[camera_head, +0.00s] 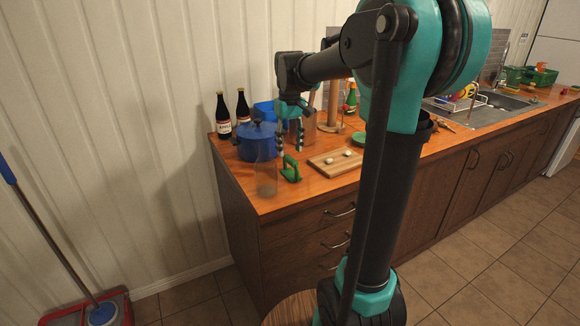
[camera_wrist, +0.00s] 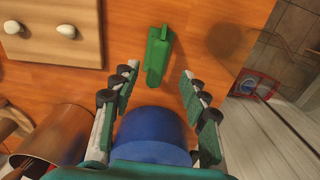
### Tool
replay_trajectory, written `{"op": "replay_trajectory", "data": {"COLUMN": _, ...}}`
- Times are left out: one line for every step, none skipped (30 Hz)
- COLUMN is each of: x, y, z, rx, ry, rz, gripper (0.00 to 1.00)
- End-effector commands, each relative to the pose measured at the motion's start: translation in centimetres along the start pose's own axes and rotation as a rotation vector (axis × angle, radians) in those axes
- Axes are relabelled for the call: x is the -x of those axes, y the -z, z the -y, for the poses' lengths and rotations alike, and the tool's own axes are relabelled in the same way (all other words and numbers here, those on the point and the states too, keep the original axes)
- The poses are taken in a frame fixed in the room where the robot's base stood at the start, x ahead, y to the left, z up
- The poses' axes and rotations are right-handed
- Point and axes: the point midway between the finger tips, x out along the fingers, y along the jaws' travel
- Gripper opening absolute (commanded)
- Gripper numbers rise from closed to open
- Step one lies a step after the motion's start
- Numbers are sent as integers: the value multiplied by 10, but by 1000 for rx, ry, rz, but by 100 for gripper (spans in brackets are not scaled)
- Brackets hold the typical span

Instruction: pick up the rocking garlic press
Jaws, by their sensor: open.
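The green rocking garlic press (camera_head: 290,169) lies on the wooden counter near its left front corner. In the wrist view the garlic press (camera_wrist: 158,56) shows as a long green piece, ahead of and roughly between the fingertips. My gripper (camera_head: 290,143) is above the counter, pointing down beside the blue pot. In the wrist view my gripper (camera_wrist: 158,74) is open and empty, its two fingers apart. The press appears apart from the fingers.
A blue pot (camera_head: 254,141) stands behind and left of the press, and a clear container (camera_head: 266,178) stands left of it. A cutting board (camera_head: 336,162) with two garlic bulbs lies to the right. Two dark bottles (camera_head: 222,116) stand at the back left.

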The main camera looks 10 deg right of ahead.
Motion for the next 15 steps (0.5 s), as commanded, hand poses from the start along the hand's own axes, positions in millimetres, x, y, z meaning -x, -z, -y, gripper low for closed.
{"op": "replay_trajectory", "data": {"x": -6, "y": 0, "z": 0, "rx": 0, "ry": 0, "rz": 0, "gripper": 45}}
{"op": "replay_trajectory", "data": {"x": -9, "y": 0, "z": 0, "rx": 0, "ry": 0, "rz": 0, "gripper": 45}}
{"op": "replay_trajectory", "data": {"x": -12, "y": 0, "z": 0, "rx": 0, "ry": 0, "rz": 0, "gripper": 45}}
{"op": "replay_trajectory", "data": {"x": -14, "y": 0, "z": 0, "rx": 0, "ry": 0, "rz": 0, "gripper": 45}}
{"op": "replay_trajectory", "data": {"x": -15, "y": 0, "z": 0, "rx": 0, "ry": 0, "rz": 0, "gripper": 45}}
{"op": "replay_trajectory", "data": {"x": -17, "y": 0, "z": 0, "rx": 0, "ry": 0, "rz": 0, "gripper": 45}}
{"op": "replay_trajectory", "data": {"x": -18, "y": 0, "z": 0, "rx": 0, "ry": 0, "rz": 0, "gripper": 45}}
{"op": "replay_trajectory", "data": {"x": -21, "y": 0, "z": 0, "rx": 0, "ry": 0, "rz": 0, "gripper": 45}}
{"op": "replay_trajectory", "data": {"x": -24, "y": 0, "z": -1, "rx": 0, "ry": 0, "rz": 0, "gripper": 45}}
{"op": "replay_trajectory", "data": {"x": -28, "y": 0, "z": -2, "rx": -1, "ry": 0, "rz": 0, "gripper": 45}}
{"op": "replay_trajectory", "data": {"x": -33, "y": 1, "z": -2, "rx": -1, "ry": 0, "rz": 0, "gripper": 45}}
{"op": "replay_trajectory", "data": {"x": -39, "y": 1, "z": -3, "rx": -1, "ry": 0, "rz": 0, "gripper": 45}}
{"op": "replay_trajectory", "data": {"x": -43, "y": 1, "z": -3, "rx": -1, "ry": 0, "rz": 0, "gripper": 45}}
{"op": "replay_trajectory", "data": {"x": -48, "y": 1, "z": -4, "rx": -1, "ry": 0, "rz": 0, "gripper": 45}}
{"op": "replay_trajectory", "data": {"x": -53, "y": 1, "z": -4, "rx": 0, "ry": 0, "rz": 0, "gripper": 45}}
